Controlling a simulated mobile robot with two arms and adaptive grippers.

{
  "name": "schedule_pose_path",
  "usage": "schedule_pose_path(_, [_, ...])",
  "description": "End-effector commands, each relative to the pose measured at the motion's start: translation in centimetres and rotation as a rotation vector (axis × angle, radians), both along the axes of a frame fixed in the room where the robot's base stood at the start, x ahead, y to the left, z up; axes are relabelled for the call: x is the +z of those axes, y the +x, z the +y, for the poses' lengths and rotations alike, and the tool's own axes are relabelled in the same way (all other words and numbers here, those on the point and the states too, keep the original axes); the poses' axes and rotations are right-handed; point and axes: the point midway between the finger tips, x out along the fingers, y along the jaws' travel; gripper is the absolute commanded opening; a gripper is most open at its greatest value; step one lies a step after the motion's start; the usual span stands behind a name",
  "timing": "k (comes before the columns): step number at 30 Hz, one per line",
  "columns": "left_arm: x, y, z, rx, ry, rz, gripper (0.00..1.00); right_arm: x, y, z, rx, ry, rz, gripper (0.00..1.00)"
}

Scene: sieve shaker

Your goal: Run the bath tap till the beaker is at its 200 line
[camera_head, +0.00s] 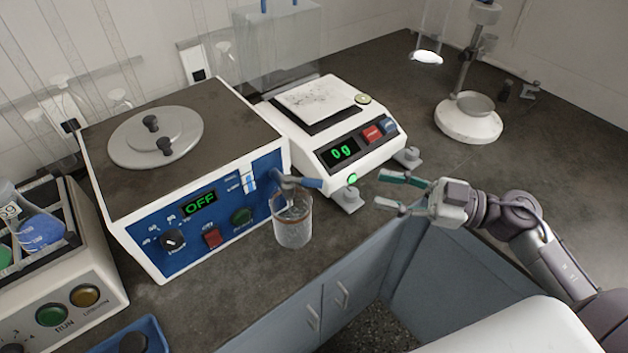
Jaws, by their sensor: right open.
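The water bath (140,238) is a white box with a blue front, a round lid on top and a display reading OFF. A clear beaker (292,228) stands upright on the bench under the tap. Its marks and water level are too small to read. My right gripper (381,193) is open and empty, right of the beaker and apart from it, with its fingers pointing left. My left gripper is not in view.
A balance (334,128) reading about 0 g stands right of the bath. A white stand (469,122) is at the back right. A shaker (60,270) with flasks is at far left, near a blue tray (135,338). The bench edge runs in front of the beaker.

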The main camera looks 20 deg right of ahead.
Motion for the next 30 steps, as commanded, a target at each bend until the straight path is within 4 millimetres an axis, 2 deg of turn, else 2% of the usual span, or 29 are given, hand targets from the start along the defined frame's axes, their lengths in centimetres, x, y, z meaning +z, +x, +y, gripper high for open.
schedule_pose_path(3, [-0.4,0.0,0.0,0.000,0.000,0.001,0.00,0.1,-1.0,0.0,0.063,0.002,0.046,0.42])
schedule_pose_path(7, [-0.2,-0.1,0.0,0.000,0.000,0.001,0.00,0.3,-0.8,0.9,0.075,0.006,0.055,0.42])
schedule_pose_path(11, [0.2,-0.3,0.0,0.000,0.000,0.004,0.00,0.5,0.3,2.7,0.075,0.006,0.051,0.42])
schedule_pose_path(21, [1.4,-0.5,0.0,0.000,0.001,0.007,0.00,0.5,3.9,8.9,0.071,0.008,0.051,0.42])
schedule_pose_path(30, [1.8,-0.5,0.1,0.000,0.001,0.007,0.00,0.3,5.5,11.7,0.070,0.006,0.054,0.42])
